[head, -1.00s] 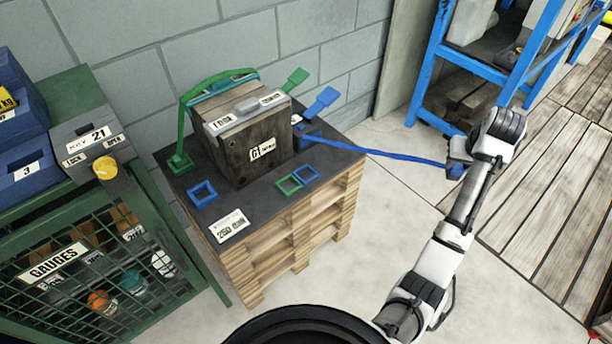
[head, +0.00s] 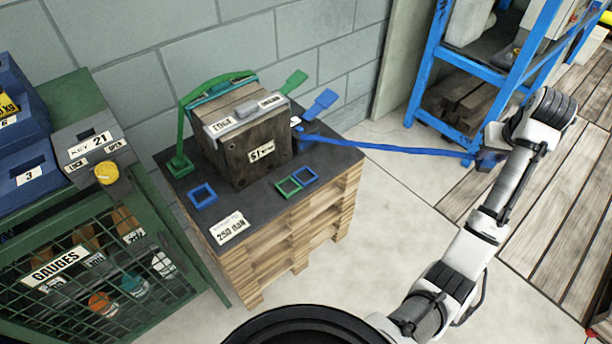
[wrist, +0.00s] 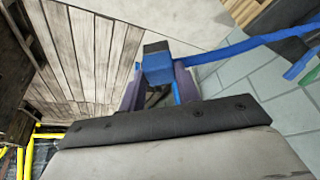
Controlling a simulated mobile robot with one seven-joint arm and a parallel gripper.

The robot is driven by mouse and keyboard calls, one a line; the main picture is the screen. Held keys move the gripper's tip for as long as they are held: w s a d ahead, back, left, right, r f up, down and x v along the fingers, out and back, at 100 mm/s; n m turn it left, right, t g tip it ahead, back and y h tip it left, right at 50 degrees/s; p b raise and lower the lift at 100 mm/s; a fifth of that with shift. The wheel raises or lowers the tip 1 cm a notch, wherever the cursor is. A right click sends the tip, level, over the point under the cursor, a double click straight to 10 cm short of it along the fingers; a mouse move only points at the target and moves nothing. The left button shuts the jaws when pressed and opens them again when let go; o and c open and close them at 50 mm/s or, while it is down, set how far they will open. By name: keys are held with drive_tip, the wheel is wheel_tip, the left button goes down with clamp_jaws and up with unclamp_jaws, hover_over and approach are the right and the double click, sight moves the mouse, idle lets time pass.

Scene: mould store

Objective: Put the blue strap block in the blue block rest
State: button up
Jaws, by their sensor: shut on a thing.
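My gripper (head: 487,160) is out to the right of the pallet, over the floor near the blue rack. It is shut on the blue strap block (wrist: 157,62), which shows between its fingers in the wrist view. The blue strap (head: 390,149) runs taut from the block to the right side of the wooden mould box (head: 255,150).
A green strap (head: 215,82) crosses the box to a green block (head: 180,165). A blue rack (head: 428,75) stands behind my gripper, a green cage cabinet (head: 150,215) at left. Floor between pallet and arm is clear.

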wheel_tip(320, 180, up, 9)
drive_tip(key=p, duration=0.7)
drive_tip(key=shift+f, duration=0.2)
drive_tip(key=shift+p, duration=0.3)
